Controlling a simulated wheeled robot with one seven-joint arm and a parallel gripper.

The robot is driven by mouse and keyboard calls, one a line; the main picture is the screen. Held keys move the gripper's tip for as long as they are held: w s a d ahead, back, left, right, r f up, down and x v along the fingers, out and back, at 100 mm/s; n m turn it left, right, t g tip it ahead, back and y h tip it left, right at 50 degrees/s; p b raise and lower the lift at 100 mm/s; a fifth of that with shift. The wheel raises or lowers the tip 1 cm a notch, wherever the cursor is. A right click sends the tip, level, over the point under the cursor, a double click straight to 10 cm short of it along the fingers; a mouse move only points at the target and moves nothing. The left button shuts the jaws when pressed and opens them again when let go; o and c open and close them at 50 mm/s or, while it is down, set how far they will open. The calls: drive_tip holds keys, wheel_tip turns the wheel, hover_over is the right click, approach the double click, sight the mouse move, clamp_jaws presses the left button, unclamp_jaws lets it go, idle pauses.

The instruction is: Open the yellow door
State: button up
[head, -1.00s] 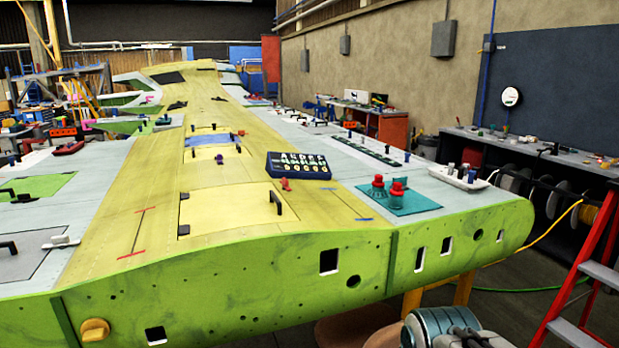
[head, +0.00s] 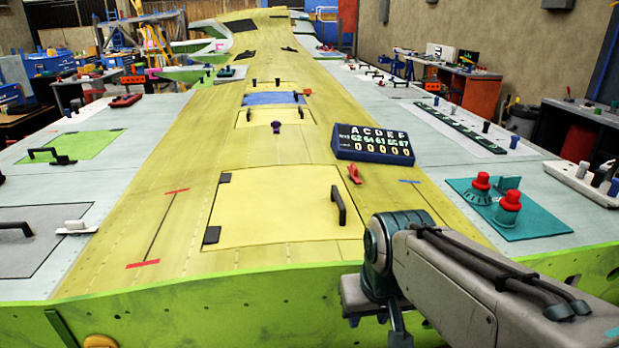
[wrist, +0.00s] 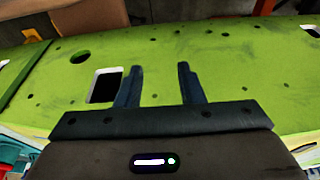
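The yellow door (head: 270,209) is a square panel set in the yellow strip of the wing, and it looks closed. Two dark hinges sit on its left side, and a black handle (head: 339,206) stands near its right edge. A small red latch (head: 354,174) lies just beyond its far right corner. My gripper (wrist: 158,85) shows in the wrist view with two dark fingers apart and nothing between them, facing the green wing edge (wrist: 225,65). In the head view my arm is at the wing's near edge, right of and nearer than the door; the fingertips are not clear there.
A dark display box (head: 373,144) with digits stands beyond the door. A teal plate (head: 510,208) with red-topped knobs lies to the right. A grey panel (head: 40,238) and a green panel (head: 75,150) lie to the left. The surface around the door is mostly clear.

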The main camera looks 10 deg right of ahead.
drive_tip(key=t+p, duration=0.1)
drive_tip(key=p, duration=0.1)
approach(338, 195)
drive_tip(key=s+v, duration=0.1)
drive_tip(key=v, duration=0.5)
drive_tip(key=x, duration=1.4)
drive_tip(key=shift+w, duration=0.5)
drive_tip(key=shift+c, duration=0.3)
clamp_jaws()
